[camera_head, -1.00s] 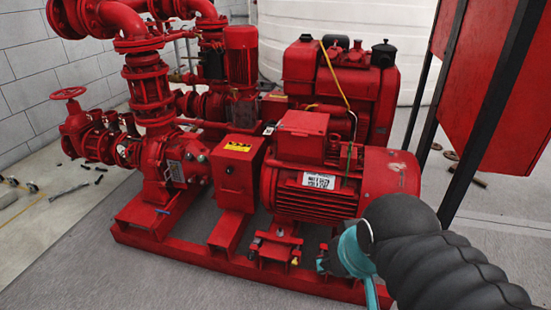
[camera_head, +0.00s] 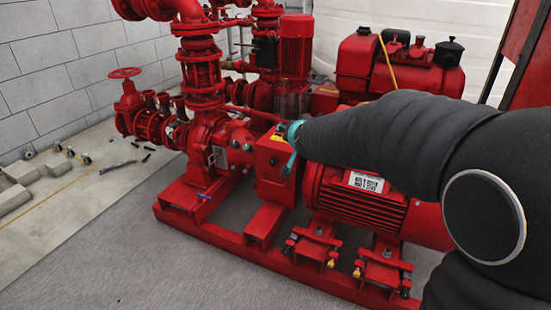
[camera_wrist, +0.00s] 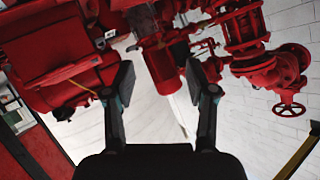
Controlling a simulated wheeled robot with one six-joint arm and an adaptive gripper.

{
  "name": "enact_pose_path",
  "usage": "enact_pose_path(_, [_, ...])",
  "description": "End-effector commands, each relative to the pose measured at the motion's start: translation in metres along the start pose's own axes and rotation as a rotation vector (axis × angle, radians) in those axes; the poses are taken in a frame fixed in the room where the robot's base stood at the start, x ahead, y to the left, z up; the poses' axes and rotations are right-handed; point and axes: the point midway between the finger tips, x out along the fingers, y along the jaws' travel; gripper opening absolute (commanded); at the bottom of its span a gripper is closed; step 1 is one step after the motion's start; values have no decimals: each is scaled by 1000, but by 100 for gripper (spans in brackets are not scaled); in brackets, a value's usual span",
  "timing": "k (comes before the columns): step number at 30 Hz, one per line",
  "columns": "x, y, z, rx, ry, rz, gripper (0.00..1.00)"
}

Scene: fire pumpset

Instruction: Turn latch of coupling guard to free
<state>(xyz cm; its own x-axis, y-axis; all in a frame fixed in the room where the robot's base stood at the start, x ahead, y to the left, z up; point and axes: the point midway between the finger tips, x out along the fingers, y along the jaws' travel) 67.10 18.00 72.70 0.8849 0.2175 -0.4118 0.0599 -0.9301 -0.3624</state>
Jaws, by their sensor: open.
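The coupling guard (camera_head: 270,185) is a red box with a yellow label, between the pump and the motor (camera_head: 365,205) in the head view. My gripper (camera_head: 288,165), dark with a teal part, overlaps the guard's upper right side in that view. I cannot tell whether it touches the guard. The latch is not clear; a small dark spot shows on the guard's front face, partly beside my gripper. In the wrist view my gripper (camera_wrist: 162,82) is open, with nothing between its fingers. I cannot make out the guard there.
The red base frame (camera_head: 215,240) carries the pump, guard and motor. The diesel engine (camera_head: 400,70) and vertical pump (camera_head: 296,45) stand behind. A handwheel valve (camera_head: 126,74) is at left. The grey floor in front is clear. Small parts lie at far left.

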Motion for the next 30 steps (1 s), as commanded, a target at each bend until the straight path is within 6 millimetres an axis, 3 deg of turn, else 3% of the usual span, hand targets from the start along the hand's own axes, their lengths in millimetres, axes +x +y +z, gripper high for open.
enact_pose_path(1, [25,-6,7,16,26,3,56])
enact_pose_path(6, [91,-22,23,68,142,36,56])
enact_pose_path(11, [145,-29,52,105,250,88,56])
enact_pose_path(15, [185,-30,89,125,344,151,56])
enact_pose_path(22, [227,-23,162,129,491,270,56])
enact_pose_path(27, [237,-15,202,117,567,340,56])
enact_pose_path(30, [239,-13,215,112,592,362,56])
